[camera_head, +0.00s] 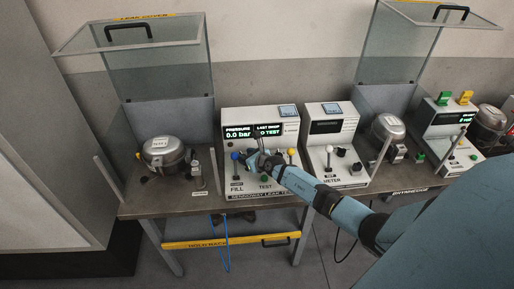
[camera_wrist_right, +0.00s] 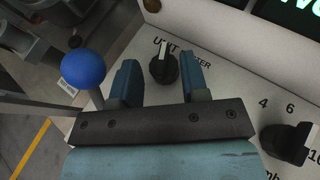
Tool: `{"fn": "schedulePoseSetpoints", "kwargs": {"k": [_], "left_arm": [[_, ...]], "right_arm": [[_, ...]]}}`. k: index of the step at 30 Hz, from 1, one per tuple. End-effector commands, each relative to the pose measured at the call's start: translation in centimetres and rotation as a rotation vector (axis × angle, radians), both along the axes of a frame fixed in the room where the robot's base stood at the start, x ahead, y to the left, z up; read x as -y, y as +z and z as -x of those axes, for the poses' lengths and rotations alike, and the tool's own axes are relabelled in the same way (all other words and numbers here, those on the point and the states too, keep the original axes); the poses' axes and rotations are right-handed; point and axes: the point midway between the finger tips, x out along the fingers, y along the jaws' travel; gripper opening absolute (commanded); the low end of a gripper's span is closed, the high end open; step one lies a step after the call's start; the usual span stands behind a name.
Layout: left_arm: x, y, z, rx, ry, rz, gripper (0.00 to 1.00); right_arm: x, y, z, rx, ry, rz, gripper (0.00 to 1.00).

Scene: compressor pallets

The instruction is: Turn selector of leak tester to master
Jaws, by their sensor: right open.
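The leak tester (camera_head: 231,115) is the white box mid-bench in the head view, its green display reading 0.0 bar and NO TEST. Its selector (camera_wrist_right: 163,69) is a black knob with a white pointer in the right wrist view. The pointer aims up in that picture, overlapping the UNIT label; the MASTER label is partly hidden at its right. My right gripper (camera_wrist_right: 161,76) is open, one blue finger on each side of the knob, with gaps visible. In the head view my right gripper (camera_head: 262,158) is at the panel and hides the selector. My left gripper is not in view.
A blue ball lever (camera_wrist_right: 83,69) stands close left of the right gripper's fingers. Another black knob (camera_wrist_right: 289,143) with a number scale is at right. A steel compressor pot (camera_head: 163,154) sits left of the tester; a second white instrument (camera_head: 331,135) stands right.

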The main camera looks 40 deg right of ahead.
Motion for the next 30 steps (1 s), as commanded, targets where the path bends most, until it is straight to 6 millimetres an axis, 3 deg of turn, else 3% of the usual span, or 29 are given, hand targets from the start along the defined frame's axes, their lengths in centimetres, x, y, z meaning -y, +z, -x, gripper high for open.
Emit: {"fn": "schedulePoseSetpoints", "kwargs": {"k": [6,16,21,30], "left_arm": [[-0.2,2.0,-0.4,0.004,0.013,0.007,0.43],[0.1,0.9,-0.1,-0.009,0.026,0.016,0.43],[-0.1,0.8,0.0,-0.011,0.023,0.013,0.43],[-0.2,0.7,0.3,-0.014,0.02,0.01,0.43]], "right_arm": [[0.4,2.0,4.4,-0.002,0.0,-0.001,0.41],[0.9,4.1,10.2,-0.002,0.0,0.0,0.41],[1.1,4.8,11.4,-0.001,0.0,0.001,0.41],[1.1,4.9,11.6,-0.001,0.0,0.001,0.41]]}}
